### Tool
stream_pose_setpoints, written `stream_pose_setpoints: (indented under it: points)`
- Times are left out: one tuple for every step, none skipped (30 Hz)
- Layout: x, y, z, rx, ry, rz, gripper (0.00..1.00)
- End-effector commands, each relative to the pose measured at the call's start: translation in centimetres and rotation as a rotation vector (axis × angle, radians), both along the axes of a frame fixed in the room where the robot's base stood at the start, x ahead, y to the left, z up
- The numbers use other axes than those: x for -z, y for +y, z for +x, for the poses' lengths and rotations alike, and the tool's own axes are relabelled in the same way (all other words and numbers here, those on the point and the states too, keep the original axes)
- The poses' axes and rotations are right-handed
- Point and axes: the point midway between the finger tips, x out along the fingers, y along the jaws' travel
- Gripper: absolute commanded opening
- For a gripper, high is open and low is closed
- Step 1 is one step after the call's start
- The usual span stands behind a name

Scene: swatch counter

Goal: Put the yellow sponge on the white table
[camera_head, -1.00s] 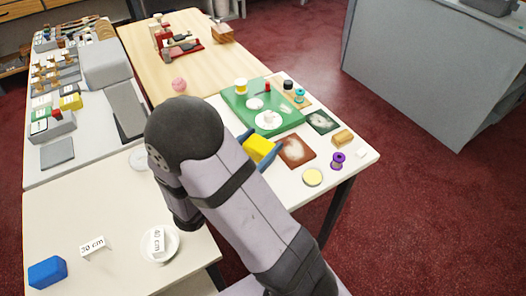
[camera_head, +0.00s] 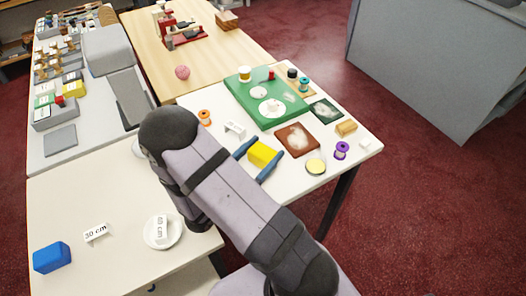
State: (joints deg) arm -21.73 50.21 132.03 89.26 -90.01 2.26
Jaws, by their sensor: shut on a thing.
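The yellow sponge (camera_head: 262,154) is a small yellow block between the two blue fingers of my gripper (camera_head: 259,156). My gripper is shut on it. The sponge appears over the front part of the white table (camera_head: 222,162), left of a brown square with a pale patch (camera_head: 297,140). I cannot tell whether the sponge touches the tabletop. My arm covers part of the table's front left.
A green board (camera_head: 240,98) with dishes lies behind the sponge. An orange spool (camera_head: 205,117), a white stand (camera_head: 235,129), a yellow disc (camera_head: 316,167) and a purple spool (camera_head: 341,150) stand around. A blue block (camera_head: 52,257) sits on the cream table (camera_head: 110,200).

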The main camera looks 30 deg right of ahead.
Motion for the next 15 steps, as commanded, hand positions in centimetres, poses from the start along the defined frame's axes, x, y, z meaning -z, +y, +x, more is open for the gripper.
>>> stream_pose_setpoints:
  points:
    - [0.24, 0.00, 0.00, 0.000, 0.001, 0.000, 0.41]
    - [0.31, 0.00, 0.00, 0.000, 0.000, 0.000, 0.41]
    - [0.35, 0.00, 0.01, 0.000, 0.000, 0.000, 0.41]
    - [0.36, 0.00, 0.01, 0.000, -0.001, 0.000, 0.41]
    - [0.35, 0.00, 0.01, 0.000, -0.001, 0.000, 0.41]
    - [0.34, 0.00, 0.01, 0.000, -0.001, 0.000, 0.41]
    - [0.34, 0.00, 0.01, 0.000, -0.001, 0.000, 0.41]
    - [0.34, 0.00, 0.01, 0.000, -0.001, 0.000, 0.41]
    - [0.34, 0.00, 0.01, 0.000, -0.001, 0.000, 0.41]
    - [0.35, 0.00, 0.00, 0.000, -0.001, 0.000, 0.41]
    - [0.40, 0.00, 0.00, 0.000, 0.000, 0.000, 0.41]
    - [0.51, 0.00, 0.00, 0.000, 0.000, 0.000, 0.41]
    - [0.61, 0.00, 0.00, 0.000, 0.000, 0.000, 0.41]
    - [0.71, 0.00, 0.00, 0.000, 0.000, 0.000, 0.41]
    - [0.73, 0.00, 0.00, 0.000, 0.000, 0.000, 0.64]
